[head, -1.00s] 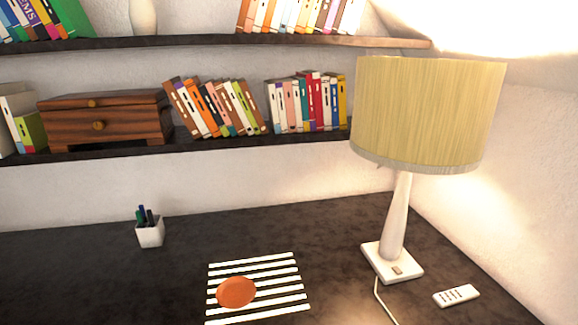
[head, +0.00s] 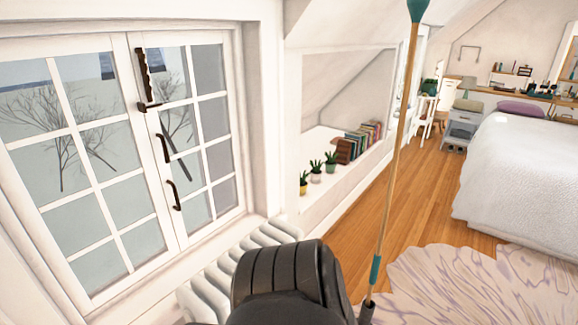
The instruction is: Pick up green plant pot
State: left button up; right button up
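Three small potted plants stand in a row on a white ledge in a wall recess, in the middle of the head view. The nearest pot (head: 303,190) looks yellowish and the middle pot (head: 316,178) looks white. The farthest pot (head: 330,168) looks darker and greenish, but it is too small to be sure of its colour. Spiky green leaves rise from each pot. Neither gripper shows. A black rounded part, which looks like one of my arm links, fills the bottom centre, well apart from the pots.
Books (head: 364,142) stand farther along the ledge. A white radiator (head: 240,262) sits under the window (head: 120,150) at left. A tall wooden pole (head: 393,170) with teal ends crosses the view. Wooden floor (head: 425,190), a patterned rug (head: 460,290) and a bed (head: 525,165) lie right.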

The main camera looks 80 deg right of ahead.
aim_at(331, 165)
jog(key=z, duration=3.25)
jog(key=k, duration=0.4)
jog(key=z, duration=1.15)
jog(key=i, duration=2.1)
jog(key=u, duration=0.3)
jog(key=i, duration=2.3)
jog(key=u, duration=1.15)
jog(key=i, duration=1.95)
jog(key=u, duration=0.6)
